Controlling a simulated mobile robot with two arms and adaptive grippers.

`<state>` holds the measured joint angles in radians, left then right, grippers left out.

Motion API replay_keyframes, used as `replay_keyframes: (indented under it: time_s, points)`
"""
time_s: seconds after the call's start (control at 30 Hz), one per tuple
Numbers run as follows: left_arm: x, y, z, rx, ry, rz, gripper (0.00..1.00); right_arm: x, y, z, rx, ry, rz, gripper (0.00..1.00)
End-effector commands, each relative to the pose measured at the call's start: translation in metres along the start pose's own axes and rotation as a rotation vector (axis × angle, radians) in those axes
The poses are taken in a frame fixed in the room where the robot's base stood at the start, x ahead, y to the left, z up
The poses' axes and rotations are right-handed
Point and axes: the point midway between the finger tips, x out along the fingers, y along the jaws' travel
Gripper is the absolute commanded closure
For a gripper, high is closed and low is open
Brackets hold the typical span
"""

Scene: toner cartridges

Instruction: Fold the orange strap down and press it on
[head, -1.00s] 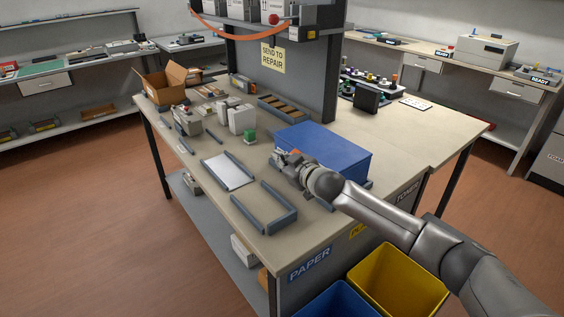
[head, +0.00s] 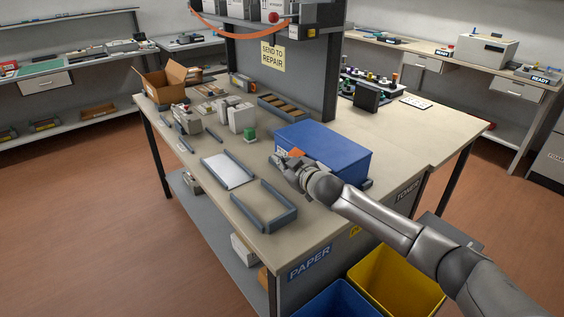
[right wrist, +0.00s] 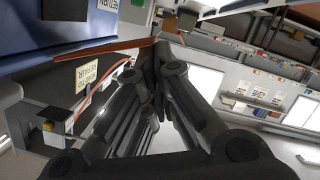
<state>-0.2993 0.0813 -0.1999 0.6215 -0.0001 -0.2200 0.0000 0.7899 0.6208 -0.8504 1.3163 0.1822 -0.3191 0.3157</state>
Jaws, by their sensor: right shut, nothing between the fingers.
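The blue box (head: 335,151) stands on the workbench. The orange strap (head: 296,153) shows as a small patch at the box's near-left end, just above my right gripper (head: 281,162). In the right wrist view the blue box (right wrist: 60,22) fills the upper left, and the strap (right wrist: 105,46) sticks out across the picture towards the closed fingertips (right wrist: 158,55). My right gripper is shut and empty, close to the strap's free end; I cannot tell whether they touch. Part of the strap is hidden behind the gripper in the head view. My left gripper is not in view.
A grey U-shaped frame (head: 284,222) and a tray with a white sheet (head: 218,182) lie left of the box. A green-topped item (head: 249,135) stands nearby. Yellow (head: 397,285) and blue (head: 338,302) bins stand below the bench edge.

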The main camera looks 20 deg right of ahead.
Motion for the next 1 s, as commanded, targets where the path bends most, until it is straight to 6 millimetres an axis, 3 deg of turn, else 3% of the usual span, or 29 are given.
replay_keyframes:
  time_s: [0.37, 1.0]
  points:
    - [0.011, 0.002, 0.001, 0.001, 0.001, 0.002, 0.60, 0.003, -0.006, 0.012, -0.118, 0.000, 0.028, 1.00]
    - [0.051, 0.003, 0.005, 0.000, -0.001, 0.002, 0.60, 0.013, -0.009, 0.052, -0.594, -0.002, 0.148, 1.00]
